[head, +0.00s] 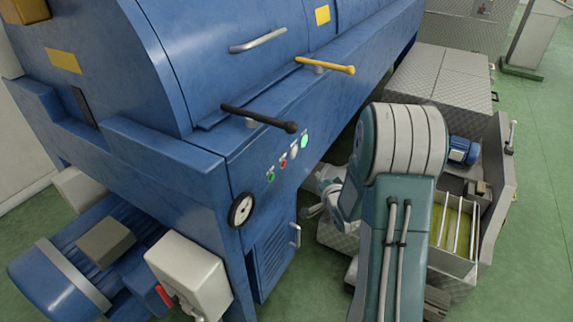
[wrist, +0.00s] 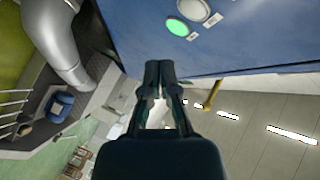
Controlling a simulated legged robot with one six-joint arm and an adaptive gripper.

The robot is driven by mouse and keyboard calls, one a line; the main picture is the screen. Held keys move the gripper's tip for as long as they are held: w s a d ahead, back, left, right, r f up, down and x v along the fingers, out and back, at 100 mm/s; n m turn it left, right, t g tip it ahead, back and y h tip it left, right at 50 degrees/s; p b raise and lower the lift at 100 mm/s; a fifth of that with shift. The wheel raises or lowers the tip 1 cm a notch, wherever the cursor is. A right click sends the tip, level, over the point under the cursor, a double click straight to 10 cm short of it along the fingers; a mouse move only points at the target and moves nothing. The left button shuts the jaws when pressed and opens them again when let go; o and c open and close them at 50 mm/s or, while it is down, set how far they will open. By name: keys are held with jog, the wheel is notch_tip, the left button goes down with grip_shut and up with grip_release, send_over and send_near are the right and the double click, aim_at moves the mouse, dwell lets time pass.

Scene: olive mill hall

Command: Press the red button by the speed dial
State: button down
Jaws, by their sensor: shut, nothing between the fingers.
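The red button (head: 283,162) is small and sits on the sloping front panel of the blue machine, in the head view. A round pale dial (head: 294,152) is just beyond it, with a bright green disc (head: 304,141) further on and a small green button (head: 271,176) on the nearer side. In the wrist view the green disc (wrist: 177,26) and part of the pale dial (wrist: 193,9) show at the top edge; the red button is out of that view. My gripper (wrist: 158,66) is shut and empty, apart from the panel.
A black-handled lever (head: 258,120) and a yellow lever (head: 325,66) jut out above the panel. A black round gauge or wheel (head: 241,209) is on the machine's corner. Metal-plated boxes (head: 437,75) and an open tank (head: 450,262) stand to the right. Green floor is clear at far right.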

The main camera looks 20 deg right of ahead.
aim_at(284, 164)
jog(key=shift+w+a, duration=3)
jog(key=shift+w, duration=0.2)
jog(key=shift+d, duration=0.25)
jog(key=shift+a, duration=0.1)
jog(key=shift+w+a+r, duration=0.15)
jog(key=shift+w+a, duration=0.1)
jog(key=shift+w, duration=0.05)
jog(key=shift+w+a, duration=0.25)
jog(key=shift+w, duration=0.05)
jog(key=shift+d, duration=0.1)
jog(key=shift+s+d, duration=0.4)
jog(key=shift+s, duration=0.25)
